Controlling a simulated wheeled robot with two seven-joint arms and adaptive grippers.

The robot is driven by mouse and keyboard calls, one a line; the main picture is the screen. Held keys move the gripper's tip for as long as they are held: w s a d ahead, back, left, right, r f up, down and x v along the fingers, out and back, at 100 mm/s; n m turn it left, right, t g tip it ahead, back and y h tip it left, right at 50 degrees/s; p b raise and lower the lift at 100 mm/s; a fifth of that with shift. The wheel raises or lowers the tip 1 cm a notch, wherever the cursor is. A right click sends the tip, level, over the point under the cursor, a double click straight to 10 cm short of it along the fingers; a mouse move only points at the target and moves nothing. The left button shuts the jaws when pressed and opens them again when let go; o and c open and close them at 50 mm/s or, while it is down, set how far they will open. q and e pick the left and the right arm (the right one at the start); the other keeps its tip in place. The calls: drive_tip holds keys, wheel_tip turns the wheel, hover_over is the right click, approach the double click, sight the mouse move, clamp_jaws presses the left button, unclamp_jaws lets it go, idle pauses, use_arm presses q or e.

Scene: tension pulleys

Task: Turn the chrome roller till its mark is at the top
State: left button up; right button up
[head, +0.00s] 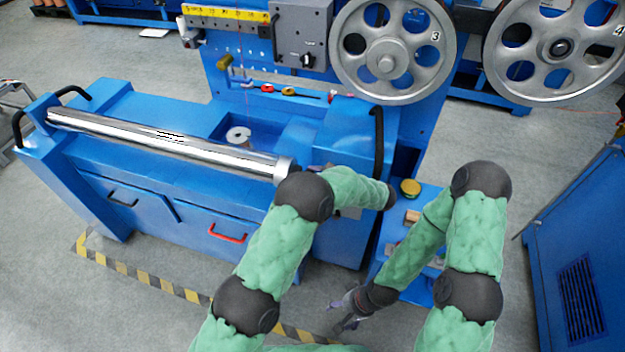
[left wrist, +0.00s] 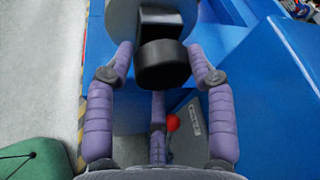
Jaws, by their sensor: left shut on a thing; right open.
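The chrome roller (head: 160,142) lies across the top of the blue machine in the head view, sloping down to the right. Dark streaks show on its shiny upper side; I cannot tell a mark from reflections. My left arm covers the area by its right end. My left gripper (left wrist: 160,58) is shut on a black knob (left wrist: 162,66), with fingers on both sides of it in the left wrist view; the head view hides this grip. My right gripper (head: 348,310) is open and empty, low over the floor in the head view.
Large spoked pulleys (head: 388,62) stand behind the machine. A red-ball lever (left wrist: 172,122) lies below the knob in the left wrist view. A small blue bench (head: 370,268) with loose items stands right of the machine. A blue cabinet (head: 580,240) is at far right.

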use_arm(q)
drive_tip(key=o, duration=1.1)
drive_tip(key=shift+w+d+r, duration=0.15)
drive_tip(key=shift+w+d, duration=0.05)
drive_tip(key=shift+w, duration=0.1)
drive_tip(key=shift+c, duration=0.2)
drive_tip(key=shift+s, duration=0.1)
drive_tip(key=v, duration=0.7)
drive_tip(key=shift+d, duration=0.15)
drive_tip(key=shift+s, duration=0.1)
